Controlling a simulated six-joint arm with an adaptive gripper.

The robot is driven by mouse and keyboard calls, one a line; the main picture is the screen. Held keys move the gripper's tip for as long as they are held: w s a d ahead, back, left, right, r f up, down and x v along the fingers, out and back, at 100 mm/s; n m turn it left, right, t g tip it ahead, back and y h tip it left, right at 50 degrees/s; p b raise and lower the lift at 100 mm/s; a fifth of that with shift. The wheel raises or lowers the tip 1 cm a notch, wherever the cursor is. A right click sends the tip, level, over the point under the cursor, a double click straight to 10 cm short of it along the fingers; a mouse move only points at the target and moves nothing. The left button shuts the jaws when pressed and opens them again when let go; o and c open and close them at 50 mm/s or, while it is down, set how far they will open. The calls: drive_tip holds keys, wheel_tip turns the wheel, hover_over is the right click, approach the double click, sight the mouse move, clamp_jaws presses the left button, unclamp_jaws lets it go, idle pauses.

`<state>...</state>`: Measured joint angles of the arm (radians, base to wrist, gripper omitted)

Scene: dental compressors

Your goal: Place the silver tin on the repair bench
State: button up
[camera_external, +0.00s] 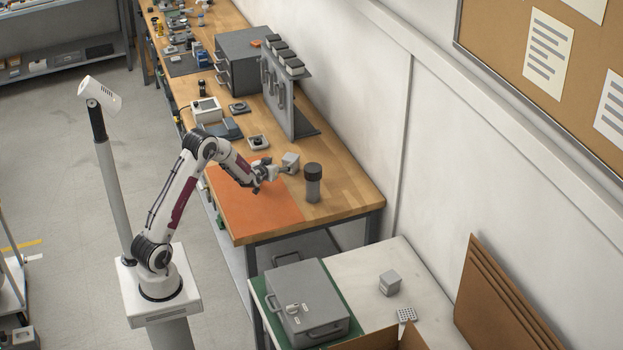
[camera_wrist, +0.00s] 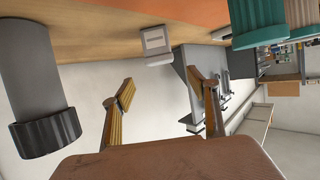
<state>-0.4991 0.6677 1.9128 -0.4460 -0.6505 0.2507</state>
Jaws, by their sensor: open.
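A small silver-grey box (camera_external: 290,160) sits on the wooden bench (camera_external: 345,190) just beyond my fingertips; what looks like the same box shows in the wrist view (camera_wrist: 156,45). Another small silver-grey box (camera_external: 389,283) stands on the pale table in front. I cannot tell which is the silver tin. The wooden bench with tools looks like the repair bench. My gripper (camera_external: 277,174) is above the far edge of the orange mat, open. In the wrist view its fingers (camera_wrist: 163,98) are apart with nothing between them.
A grey cylinder with a dark cap (camera_external: 313,184) stands right of my gripper, close by. A grey upright panel (camera_external: 285,95) and white device (camera_external: 206,111) stand farther back. The orange mat (camera_external: 250,212) looks clear. The pale table (camera_external: 362,262) holds a grey case (camera_external: 300,292).

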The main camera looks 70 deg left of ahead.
drive_tip(key=s+d+r+m+h, duration=0.25)
drive_tip(key=d+r, duration=0.25)
drive_tip(key=d, duration=0.4)
drive_tip(key=s+d+r+m+h, duration=0.1)
drive_tip(key=s+d+r+h, duration=0.3)
drive_tip(key=d, duration=0.6)
drive_tip(key=s+d+r+m+h, duration=0.1)
drive_tip(key=s+d+r+m, duration=0.1)
drive_tip(key=d+r, duration=0.55)
drive_tip(key=s+d+f+m+g, duration=0.1)
drive_tip(key=s+d, duration=0.3)
drive_tip(key=s, duration=0.5)
drive_tip(key=s+d+m+g+h, duration=0.1)
drive_tip(key=s+d, duration=0.4)
drive_tip(key=s, duration=0.5)
drive_tip(key=s+d+f+m+g+h, duration=0.1)
drive_tip(key=s+d, duration=0.4)
drive_tip(key=s, duration=0.5)
drive_tip(key=shift+f+g, duration=0.35)
drive_tip(key=shift+g, duration=0.15)
